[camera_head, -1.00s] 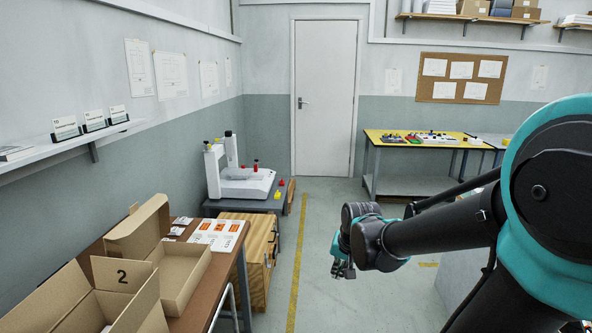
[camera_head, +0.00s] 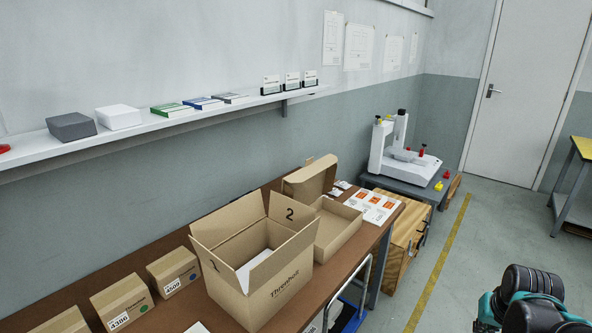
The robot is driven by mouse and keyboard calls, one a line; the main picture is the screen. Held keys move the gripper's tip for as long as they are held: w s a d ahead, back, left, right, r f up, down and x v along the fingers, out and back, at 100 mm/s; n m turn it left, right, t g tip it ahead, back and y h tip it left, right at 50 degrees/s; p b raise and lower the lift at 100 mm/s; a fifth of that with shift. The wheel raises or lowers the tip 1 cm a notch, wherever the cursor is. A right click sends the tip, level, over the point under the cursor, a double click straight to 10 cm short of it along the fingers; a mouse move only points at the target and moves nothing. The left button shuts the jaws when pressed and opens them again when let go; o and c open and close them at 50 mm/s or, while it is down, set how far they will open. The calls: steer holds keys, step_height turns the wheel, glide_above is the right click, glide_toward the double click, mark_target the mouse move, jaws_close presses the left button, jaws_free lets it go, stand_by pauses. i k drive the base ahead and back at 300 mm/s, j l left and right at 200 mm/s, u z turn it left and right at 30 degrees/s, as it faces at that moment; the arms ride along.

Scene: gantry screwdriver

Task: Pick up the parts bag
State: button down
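Small pale packets (camera_head: 342,186) lie on the brown workbench (camera_head: 166,312), behind the shallow open carton; they are too small to tell whether one is the parts bag. An open cardboard box marked 2 (camera_head: 276,289) stands on the bench with a white sheet or item inside (camera_head: 254,268). Part of my arm shows at the lower right, well apart from the bench. My gripper's fingers do not show.
A shallow carton (camera_head: 335,236) with a raised lid and orange-marked sheets (camera_head: 373,206) sit on the bench. Small labelled boxes (camera_head: 173,272) line its left part. A wall shelf (camera_head: 170,123) hangs above.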

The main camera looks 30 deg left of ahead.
mark_target(335, 192)
steer(key=u, duration=1.15)
